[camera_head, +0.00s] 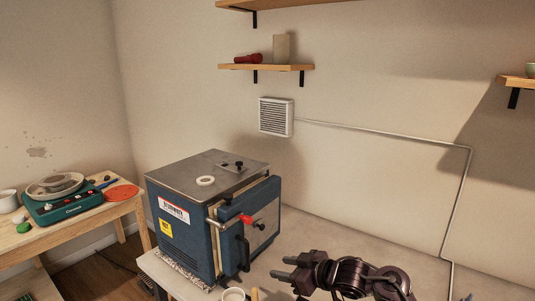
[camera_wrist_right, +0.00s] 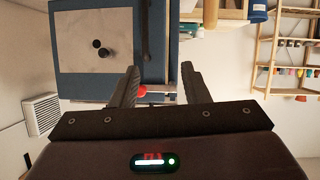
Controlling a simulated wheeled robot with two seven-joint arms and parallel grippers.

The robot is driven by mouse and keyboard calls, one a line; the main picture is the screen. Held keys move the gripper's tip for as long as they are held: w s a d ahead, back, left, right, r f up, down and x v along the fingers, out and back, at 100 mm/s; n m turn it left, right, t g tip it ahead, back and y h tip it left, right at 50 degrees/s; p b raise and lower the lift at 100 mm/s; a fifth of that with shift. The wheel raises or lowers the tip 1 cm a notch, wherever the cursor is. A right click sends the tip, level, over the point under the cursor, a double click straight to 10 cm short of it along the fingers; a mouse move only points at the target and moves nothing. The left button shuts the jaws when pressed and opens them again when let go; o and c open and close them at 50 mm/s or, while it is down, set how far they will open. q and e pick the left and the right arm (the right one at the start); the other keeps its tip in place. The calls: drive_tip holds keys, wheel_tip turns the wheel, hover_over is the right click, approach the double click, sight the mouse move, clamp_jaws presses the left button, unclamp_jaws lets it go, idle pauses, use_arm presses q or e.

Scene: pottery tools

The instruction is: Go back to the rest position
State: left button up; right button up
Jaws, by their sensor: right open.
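My right gripper (camera_head: 281,267) is at the bottom of the head view, in front and to the right of a blue kiln (camera_head: 183,237). Its fingers point left and are apart, with nothing between them. In the right wrist view the two open fingers (camera_wrist_right: 159,70) frame empty space in front of the kiln door (camera_wrist_right: 95,45), and a red knob (camera_wrist_right: 143,90) shows between them, beyond. The kiln door also shows in the head view (camera_head: 265,222), with a red-tipped latch (camera_head: 245,219). A pale edge shows between door and body; I cannot tell whether the door is fully shut. My left gripper is out of view.
The kiln stands on a pale table (camera_head: 318,245) against the wall. A wooden table (camera_head: 75,232) with a green pottery wheel (camera_head: 68,207) is at left. Wall shelves (camera_head: 266,67) hang above.

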drive_tip(key=s+d+f+m+h, duration=0.3)
drive_tip(key=s+d+f+h, duration=0.15)
drive_tip(key=s, duration=0.25)
drive_tip(key=s+d+f+m+h, duration=0.2)
drive_tip(key=s+d+f+h, duration=0.1)
drive_tip(key=s+f, duration=0.25)
drive_tip(key=s+d+m+g+h, duration=0.15)
drive_tip(key=s+d, duration=0.25)
drive_tip(key=s, duration=0.6)
drive_tip(key=s+d+m+g+h, duration=0.1)
drive_tip(key=s+d+m+g, duration=0.2)
drive_tip(key=s, duration=0.7)
wheel_tip(320, 180, down, 34)
drive_tip(key=s+g+b, duration=0.2)
drive_tip(key=s+b, duration=0.1)
use_arm(q)
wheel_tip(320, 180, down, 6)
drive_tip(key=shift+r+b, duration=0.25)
drive_tip(key=shift+b, duration=0.95)
use_arm(e)
drive_tip(key=s+d+f, duration=0.2)
drive_tip(key=s+f, duration=0.7)
drive_tip(key=s+d+f+g, duration=0.1)
drive_tip(key=s+f, duration=0.9)
drive_tip(key=shift+d+n, duration=0.35)
drive_tip(key=shift+d, duration=0.05)
